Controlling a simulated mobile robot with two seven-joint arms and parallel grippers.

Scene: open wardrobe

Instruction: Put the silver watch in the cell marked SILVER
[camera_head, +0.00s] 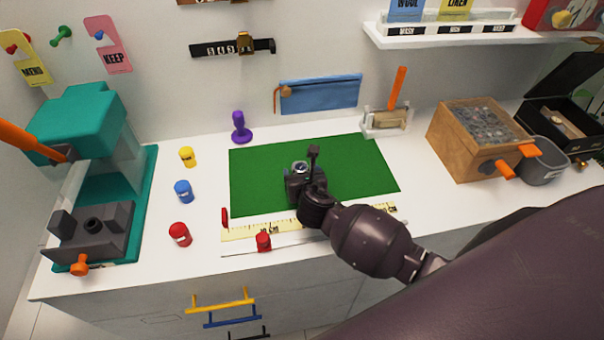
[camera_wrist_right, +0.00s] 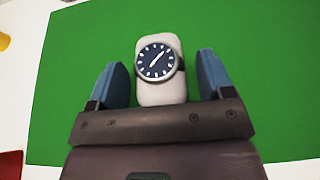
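The silver watch (camera_head: 300,167) has a round dark-blue dial and lies around a pale cushion on the green mat (camera_head: 255,180). It shows closely in the right wrist view (camera_wrist_right: 156,62), where the cushion (camera_wrist_right: 162,93) sits between the two blue fingers. My right gripper (camera_head: 305,182) is low over the mat. In the wrist view its fingers (camera_wrist_right: 163,77) are apart, with a narrow green gap on each side of the cushion. My left gripper is not in view. I cannot make out a cell marked SILVER.
A wooden box with a glassy top (camera_head: 478,125), a grey bin (camera_head: 545,165) and an open black case (camera_head: 560,115) stand at right. A teal press (camera_head: 85,125) stands at left. Small coloured weights (camera_head: 183,192) and a yellow ruler (camera_head: 270,231) lie around the mat.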

